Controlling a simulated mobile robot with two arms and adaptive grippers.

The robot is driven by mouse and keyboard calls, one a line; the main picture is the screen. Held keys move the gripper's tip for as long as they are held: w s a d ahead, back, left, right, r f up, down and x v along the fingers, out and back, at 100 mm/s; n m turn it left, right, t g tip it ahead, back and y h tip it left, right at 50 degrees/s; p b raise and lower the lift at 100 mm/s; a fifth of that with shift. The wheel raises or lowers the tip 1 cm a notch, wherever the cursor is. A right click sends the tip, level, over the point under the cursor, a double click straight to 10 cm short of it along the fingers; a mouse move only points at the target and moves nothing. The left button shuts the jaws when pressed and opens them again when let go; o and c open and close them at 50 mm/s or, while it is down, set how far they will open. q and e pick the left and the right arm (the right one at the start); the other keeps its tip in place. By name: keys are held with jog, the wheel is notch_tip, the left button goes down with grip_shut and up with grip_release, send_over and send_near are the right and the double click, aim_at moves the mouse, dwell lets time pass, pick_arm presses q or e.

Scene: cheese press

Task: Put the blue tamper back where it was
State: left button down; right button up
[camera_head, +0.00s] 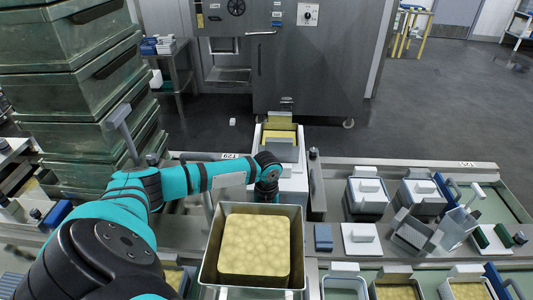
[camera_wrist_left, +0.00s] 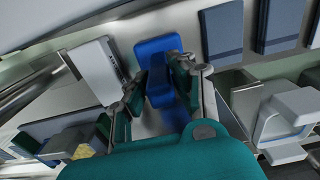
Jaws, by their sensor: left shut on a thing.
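The blue tamper (camera_wrist_left: 158,80) is between the two fingers of my left gripper (camera_wrist_left: 163,92) in the left wrist view. The gripper is shut on it, and the fingers cover parts of its sides. In the head view my left gripper (camera_head: 268,192) points down just behind the square metal bin of yellow curd. The tamper is hidden there behind the gripper and arm. A metal surface lies below the tamper in the wrist view; I cannot tell whether the tamper touches it. My right gripper is not in view.
The metal bin (camera_head: 210,265) of curd stands in front of the gripper. White lidded moulds (camera_head: 367,192), a small blue-grey block (camera_head: 323,237) and tilted clear and grey parts (camera_head: 425,232) stand to the right. Stacked green crates (camera_head: 75,90) rise at left. A white block (camera_wrist_left: 95,70) lies beside the tamper.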

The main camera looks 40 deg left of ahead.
pick_arm(q)
jog(key=c, duration=1.1)
grip_release()
notch_tip(320, 180, up, 12)
jog(key=shift+r, duration=0.15)
